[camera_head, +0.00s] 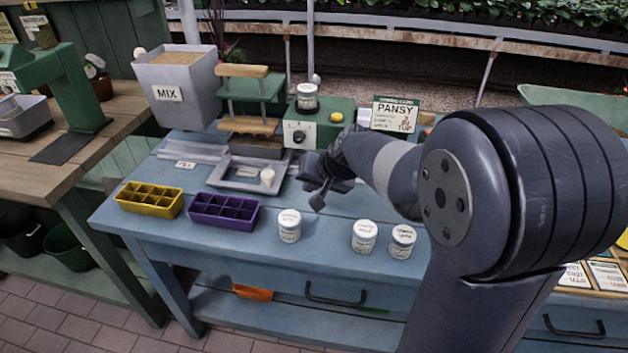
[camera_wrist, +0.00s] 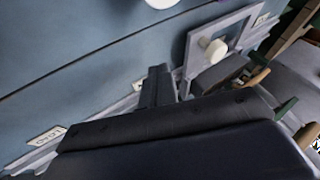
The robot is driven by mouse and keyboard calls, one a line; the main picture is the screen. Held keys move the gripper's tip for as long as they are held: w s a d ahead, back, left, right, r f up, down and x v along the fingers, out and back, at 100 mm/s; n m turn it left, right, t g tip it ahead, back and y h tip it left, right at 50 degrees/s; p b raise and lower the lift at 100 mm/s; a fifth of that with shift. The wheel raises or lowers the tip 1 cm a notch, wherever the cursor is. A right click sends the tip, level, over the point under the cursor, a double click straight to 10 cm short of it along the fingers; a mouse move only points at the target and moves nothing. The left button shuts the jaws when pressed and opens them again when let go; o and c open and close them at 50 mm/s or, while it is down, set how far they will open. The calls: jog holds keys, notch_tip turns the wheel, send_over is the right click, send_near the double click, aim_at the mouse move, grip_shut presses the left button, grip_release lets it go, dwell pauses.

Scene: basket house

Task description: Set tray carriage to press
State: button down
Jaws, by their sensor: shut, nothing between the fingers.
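The tray carriage (camera_head: 216,183) is an empty grey frame with a cream knob (camera_head: 267,178) at its right side. It sits on the rail (camera_head: 192,151), right of a small label, in front of the green press (camera_head: 262,88) with its wooden handle. In the wrist view the carriage frame (camera_wrist: 190,48) and its knob (camera_wrist: 213,50) show at upper right. My gripper (camera_head: 320,197) is shut and empty, to the right of the knob and apart from it in the head view. In the wrist view its fingers (camera_wrist: 158,86) are partly hidden by my wrist.
A yellow cell tray (camera_head: 149,200) and a purple cell tray (camera_head: 223,211) stand at the front left. White-lidded jars (camera_head: 289,226) stand along the front. A control box (camera_head: 318,124) with a dial and a MIX hopper (camera_head: 178,88) stand behind. Bare blue tabletop lies between.

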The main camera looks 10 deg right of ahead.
aim_at(277, 191)
jog(key=x, duration=0.5)
jog(key=shift+a+f, duration=0.15)
jog(key=shift+f, duration=0.05)
jog(key=shift+w+a+r, duration=0.15)
jog(key=shift+a, duration=0.45)
jog(key=shift+w+a+r, duration=0.15)
jog(key=shift+w+a, duration=0.05)
jog(key=shift+a, duration=0.4)
jog(key=shift+w+a+p, duration=0.25)
jog(key=shift+a+p, duration=0.1)
jog(key=shift+a, duration=0.25)
jog(key=shift+w+a, duration=0.35)
jog(key=shift+a, duration=0.55)
jog(key=shift+f, duration=0.1)
